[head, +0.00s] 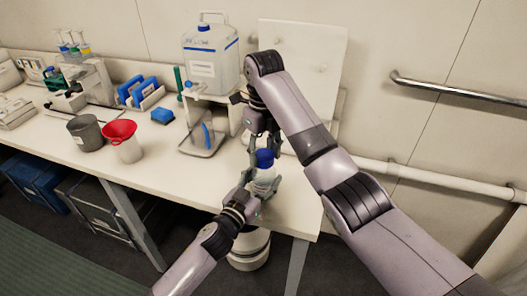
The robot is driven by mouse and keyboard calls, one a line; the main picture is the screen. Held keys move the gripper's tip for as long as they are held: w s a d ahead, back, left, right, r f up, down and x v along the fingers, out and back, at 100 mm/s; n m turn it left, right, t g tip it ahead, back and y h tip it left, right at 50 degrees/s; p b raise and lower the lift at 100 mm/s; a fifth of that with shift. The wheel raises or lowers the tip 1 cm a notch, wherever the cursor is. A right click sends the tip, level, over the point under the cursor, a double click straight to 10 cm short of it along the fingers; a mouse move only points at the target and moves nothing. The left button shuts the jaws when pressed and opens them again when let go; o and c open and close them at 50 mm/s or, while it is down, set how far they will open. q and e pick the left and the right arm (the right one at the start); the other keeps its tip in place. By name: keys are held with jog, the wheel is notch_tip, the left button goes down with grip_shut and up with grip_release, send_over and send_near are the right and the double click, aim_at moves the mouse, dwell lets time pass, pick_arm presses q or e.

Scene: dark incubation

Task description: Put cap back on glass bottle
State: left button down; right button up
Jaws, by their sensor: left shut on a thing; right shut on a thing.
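The glass bottle (263,183) is clear and stands upright near the front right of the white bench. My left gripper (264,185) is shut on the bottle's body from the front. The blue cap (264,158) is right at the top of the bottle. My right gripper (263,148) reaches down from above and is shut on the cap. I cannot tell from this view whether the cap is seated on the neck or only just over it, as the fingers hide part of the join.
A balance-like stand (203,138) is left of the bottle. A large jug (211,62) stands behind it. A red funnel (119,130) on a white container and a grey cup (85,132) are further left. The bench (185,177) is clear in front. A wall rail (455,93) is at right.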

jog(key=o, duration=0.8)
jog(key=shift+c, duration=0.3)
